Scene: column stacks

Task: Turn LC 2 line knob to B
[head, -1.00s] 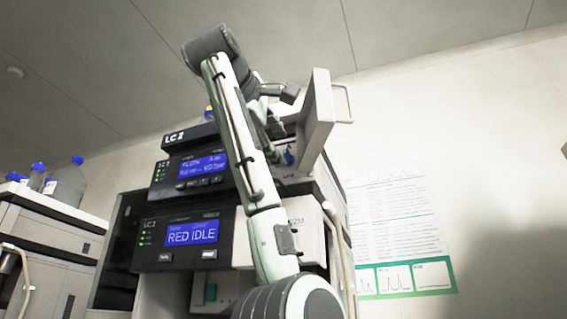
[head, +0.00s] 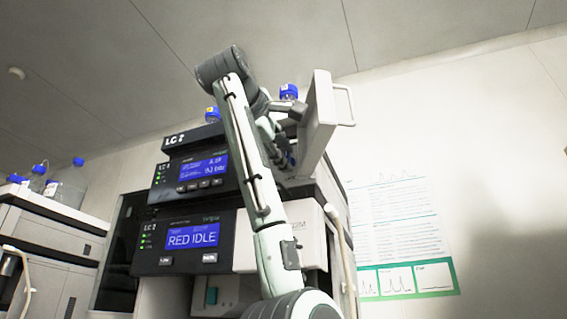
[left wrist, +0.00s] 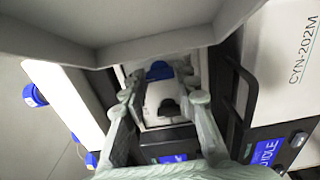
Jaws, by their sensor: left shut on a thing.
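The LC 2 stack (head: 187,235) stands in the middle of the head view, with a lower screen reading RED IDLE. My left arm crosses in front of it. My left gripper (left wrist: 158,75) reaches beside the upper right of the stack, under a pale tray-like panel. In the left wrist view its fingers are closed around a blue knob (left wrist: 158,70) on a pale block. The fingers and arm hide part of the knob, and its pointer and any letter marks cannot be read. My right gripper is in neither view.
A pale upright panel with a handle (head: 318,112) stands close to my left wrist. Blue-capped bottles (head: 289,92) stand on top of the stack. Another stack (head: 50,225) is at the left. A poster (head: 405,235) hangs on the right wall.

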